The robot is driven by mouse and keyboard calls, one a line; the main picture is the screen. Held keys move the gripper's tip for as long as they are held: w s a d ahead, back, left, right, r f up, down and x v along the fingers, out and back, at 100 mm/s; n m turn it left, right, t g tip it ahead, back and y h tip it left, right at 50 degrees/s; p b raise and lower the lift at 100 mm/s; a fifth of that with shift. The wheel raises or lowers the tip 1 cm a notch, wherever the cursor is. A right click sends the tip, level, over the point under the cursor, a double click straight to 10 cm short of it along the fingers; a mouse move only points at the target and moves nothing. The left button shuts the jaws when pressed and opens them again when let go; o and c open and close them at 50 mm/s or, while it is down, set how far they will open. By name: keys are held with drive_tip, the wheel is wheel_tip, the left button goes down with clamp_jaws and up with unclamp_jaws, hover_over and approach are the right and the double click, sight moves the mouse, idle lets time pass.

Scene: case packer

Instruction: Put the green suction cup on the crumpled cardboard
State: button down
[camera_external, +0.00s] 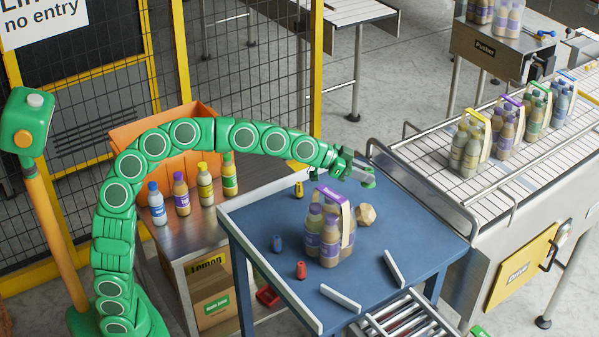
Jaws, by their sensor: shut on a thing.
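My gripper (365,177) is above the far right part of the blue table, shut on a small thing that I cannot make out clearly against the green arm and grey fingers. It may be the green suction cup, but I cannot tell for sure. The crumpled cardboard (365,214) is a tan, faceted lump on the blue table (400,227), below my gripper and just right of a bottle pack. Nothing shows on top of the cardboard.
The bottle pack (323,232) with a cream handle stands mid-table. Yellow (298,189), blue (277,243) and red (300,270) small pieces lie to its left. White rails (340,298) stand near the front. A conveyor (430,160) borders the right side.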

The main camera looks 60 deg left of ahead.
drive_tip(key=shift+f, duration=4.2)
drive_tip(key=shift+f, duration=0.1)
drive_tip(key=c, duration=0.9)
unclamp_jaws()
drive_tip(key=shift+s+a+r, duration=0.25)
drive_tip(key=shift+r, duration=0.1)
drive_tip(key=v, duration=1.1)
drive_tip(key=shift+s, duration=0.1)
